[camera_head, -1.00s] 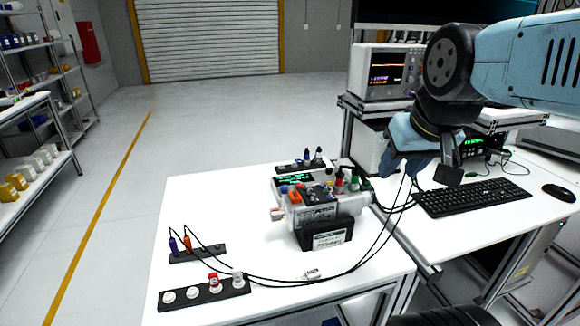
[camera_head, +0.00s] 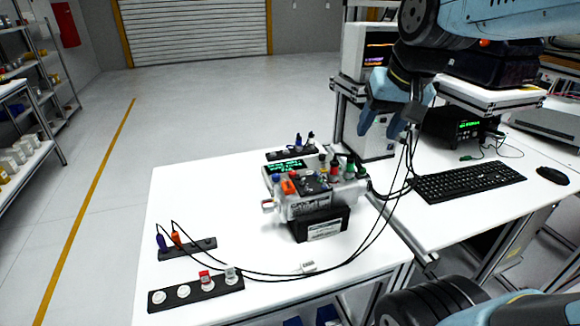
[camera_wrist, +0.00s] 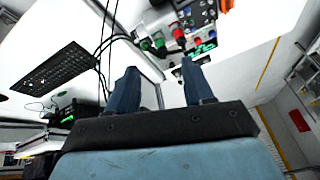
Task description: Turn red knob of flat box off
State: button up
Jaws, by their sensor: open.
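A black flat strip (camera_head: 160,308) lies at the table's front left. It bears several round white pieces and one upright red piece (camera_head: 204,279). A grey-white device (camera_head: 300,208) stands mid-table with an orange-red piece (camera_head: 288,186) and red, green and black caps on top. I cannot tell which of these is the flat box with the red knob. My gripper (camera_head: 393,110) hangs above and behind the table's right side, apart from everything. In the wrist view its two blue fingers (camera_wrist: 161,72) are spread and empty, with a red cap (camera_wrist: 178,33) beyond them.
Black cables run from the device across the table to a small strip (camera_head: 200,250) at left. A keyboard (camera_head: 468,181) and mouse (camera_head: 552,175) lie on the right table. A rack with instruments stands behind my gripper.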

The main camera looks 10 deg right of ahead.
jog(key=w+a+f+m+g, duration=0.1)
jog(key=w+a+f+m, duration=0.15)
jog(key=w, duration=0.45)
jog(key=w+a+f+m+g, duration=0.1)
jog(key=w+a+g, duration=0.15)
jog(key=w, duration=0.45)
jog(key=m+h, duration=0.1)
jog(key=m, duration=0.2)
send_over(292, 172)
notch_tip(292, 172, down, 8)
jog(key=shift+n+g, duration=0.25)
jog(key=shift+g, duration=0.2)
notch_tip(292, 172, down, 14)
jog(key=shift+s+r, duration=0.1)
jog(key=shift+r, duration=0.15)
jog(key=shift+c, duration=0.3)
jog(key=c, duration=0.9)
jog(key=shift+a, duration=0.25)
grip_shut()
jog(key=shift+d, duration=0.25)
